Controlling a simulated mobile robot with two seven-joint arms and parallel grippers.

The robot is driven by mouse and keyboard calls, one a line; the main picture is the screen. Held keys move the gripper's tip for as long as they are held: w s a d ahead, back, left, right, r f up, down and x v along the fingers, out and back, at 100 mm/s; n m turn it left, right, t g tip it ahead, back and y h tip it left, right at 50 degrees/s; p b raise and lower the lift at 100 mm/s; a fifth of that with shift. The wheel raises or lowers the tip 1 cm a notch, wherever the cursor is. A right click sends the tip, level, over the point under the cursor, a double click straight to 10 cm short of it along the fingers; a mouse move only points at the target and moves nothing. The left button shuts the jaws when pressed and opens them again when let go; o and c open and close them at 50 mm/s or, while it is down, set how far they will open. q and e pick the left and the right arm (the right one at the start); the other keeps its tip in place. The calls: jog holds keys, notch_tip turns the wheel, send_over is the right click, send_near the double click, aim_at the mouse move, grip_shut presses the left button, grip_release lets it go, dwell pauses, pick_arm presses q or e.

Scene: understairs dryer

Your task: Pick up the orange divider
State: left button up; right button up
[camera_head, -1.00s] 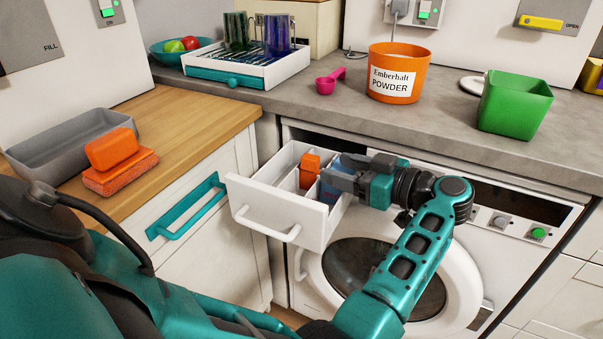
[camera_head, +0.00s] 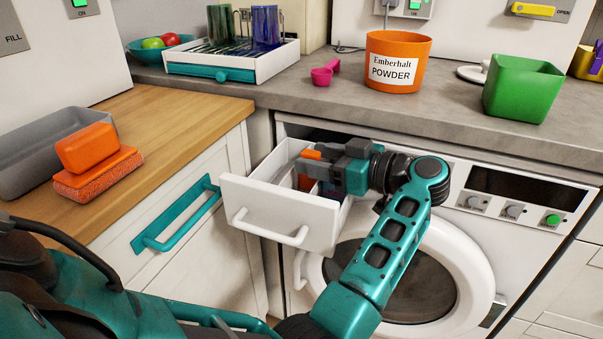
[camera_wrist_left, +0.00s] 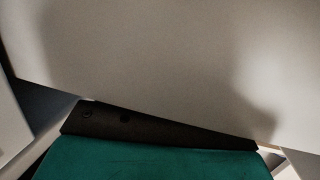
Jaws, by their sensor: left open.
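The orange divider (camera_head: 305,182) stands in the open white detergent drawer (camera_head: 272,210) of the washing machine, mostly hidden behind my gripper. My left gripper (camera_head: 315,169) is open, with its dark fingers pointing left at the divider's upper part. Whether the fingers touch the divider cannot be told. In the left wrist view, a pale blank surface fills most of the picture, and the divider cannot be made out. My right gripper is not in view.
An orange powder tub (camera_head: 397,62), a pink scoop (camera_head: 325,75) and a green bin (camera_head: 521,88) stand on the grey counter above the drawer. A wooden worktop at left holds a grey tray (camera_head: 40,150) and an orange sponge (camera_head: 98,174).

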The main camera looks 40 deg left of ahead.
pick_arm(q)
jog(key=shift+a, duration=0.15)
jog(key=shift+c, duration=0.4)
grip_shut()
